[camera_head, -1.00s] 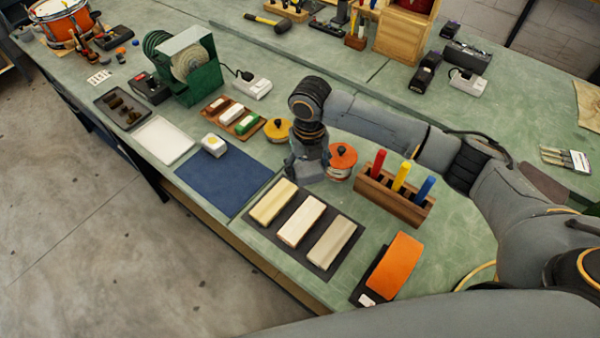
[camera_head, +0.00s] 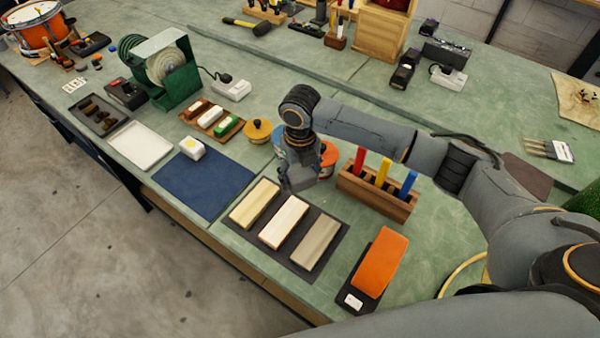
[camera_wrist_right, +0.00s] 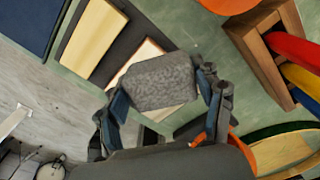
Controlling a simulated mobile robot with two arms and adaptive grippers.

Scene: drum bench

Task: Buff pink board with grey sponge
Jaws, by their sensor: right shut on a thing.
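My right gripper (camera_wrist_right: 160,90) is shut on the grey sponge (camera_wrist_right: 165,80), a speckled rounded block. In the head view the right gripper (camera_head: 298,178) is above the bench, just behind the boards. Three boards lie side by side on a dark mat (camera_head: 334,228): a yellowish one (camera_head: 255,204), a pale pinkish-cream one (camera_head: 284,222) in the middle, and a grey-beige one (camera_head: 315,243). In the wrist view the sponge hides much of the middle board (camera_wrist_right: 140,57); it appears apart from the boards. My left gripper is not in view.
A wooden block with red, yellow and blue sticks (camera_head: 372,196) stands right of the gripper. Orange-lidded (camera_head: 328,155) and yellow (camera_head: 257,131) tins are close behind it. An orange block (camera_head: 380,262) lies right of the mat. A blue cloth (camera_head: 205,185) lies left.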

